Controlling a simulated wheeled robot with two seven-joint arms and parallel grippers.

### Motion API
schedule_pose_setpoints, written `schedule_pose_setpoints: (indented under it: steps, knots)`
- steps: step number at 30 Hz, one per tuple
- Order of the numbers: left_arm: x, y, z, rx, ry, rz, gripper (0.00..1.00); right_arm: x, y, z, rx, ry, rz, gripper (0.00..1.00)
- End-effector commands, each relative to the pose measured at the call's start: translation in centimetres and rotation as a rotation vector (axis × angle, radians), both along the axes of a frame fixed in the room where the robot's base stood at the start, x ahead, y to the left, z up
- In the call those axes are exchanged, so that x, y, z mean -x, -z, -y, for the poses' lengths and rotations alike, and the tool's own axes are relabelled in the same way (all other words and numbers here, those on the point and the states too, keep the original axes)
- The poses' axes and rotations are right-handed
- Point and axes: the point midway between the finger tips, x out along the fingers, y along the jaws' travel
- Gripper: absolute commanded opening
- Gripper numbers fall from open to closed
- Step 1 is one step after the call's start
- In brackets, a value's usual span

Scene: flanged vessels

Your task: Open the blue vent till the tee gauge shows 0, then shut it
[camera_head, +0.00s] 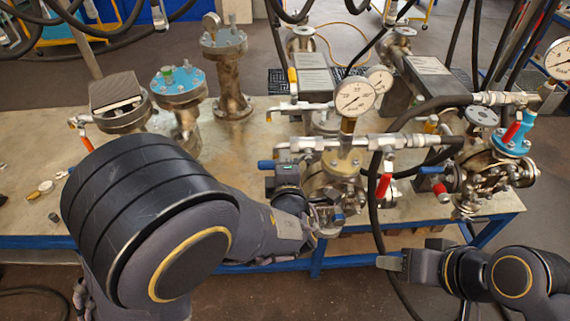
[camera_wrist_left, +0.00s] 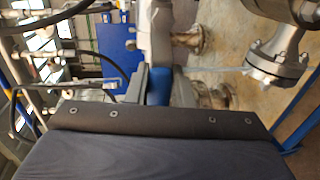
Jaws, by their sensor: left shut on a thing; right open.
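The tee gauge (camera_head: 355,96) is a round white dial upright on the metal tee above the middle vessel; its needle is too small to read surely. A blue vent handle (camera_head: 266,165) sticks out at the left end of the tee's line. My left gripper (camera_head: 278,182) is at this handle, shut on a blue piece that also shows in the left wrist view (camera_wrist_left: 158,86); I take it to be the vent handle. My arm hides part of the grip. My right gripper (camera_head: 392,262) is open and empty, in front of the bench at the lower right.
A red-handled valve (camera_head: 384,186) hangs right of the tee. Another blue handle (camera_head: 338,218) sits low on the middle vessel. A flanged vessel (camera_head: 487,172) with another gauge (camera_head: 560,58) stands at the right. Black hoses cross between them. The bench (camera_head: 60,145) has bare room at left.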

Motion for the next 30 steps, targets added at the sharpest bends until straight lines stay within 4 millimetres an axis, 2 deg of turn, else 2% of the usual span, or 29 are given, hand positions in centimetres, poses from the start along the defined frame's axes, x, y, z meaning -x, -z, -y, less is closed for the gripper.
schedule_pose_setpoints:
  steps: [12, 13, 17, 18, 26, 30]
  knots:
    - [0.0, 0.0, 0.1, -0.011, 0.003, 0.000, 0.00, 0.0, 0.0, 0.0, 0.000, 0.000, 0.000, 0.45]
    - [0.0, 0.0, 0.1, -0.010, 0.003, 0.000, 0.22, 0.0, 0.0, 0.0, 0.000, 0.000, 0.000, 0.45]
    - [0.0, 0.0, 0.1, -0.009, 0.003, 0.000, 0.39, 0.0, 0.0, 0.0, 0.000, 0.000, 0.000, 0.45]
    - [0.0, -0.1, 0.1, -0.009, 0.003, 0.000, 0.40, 0.0, 0.0, 0.0, 0.000, 0.000, 0.000, 0.45]
    - [0.1, -0.1, 0.1, -0.007, 0.001, 0.001, 0.40, 0.0, 0.0, 0.0, 0.000, 0.000, 0.000, 0.45]
    - [1.5, -0.3, 0.2, -0.003, 0.004, 0.002, 0.40, 0.0, 0.3, 0.0, 0.000, 0.000, 0.000, 0.45]
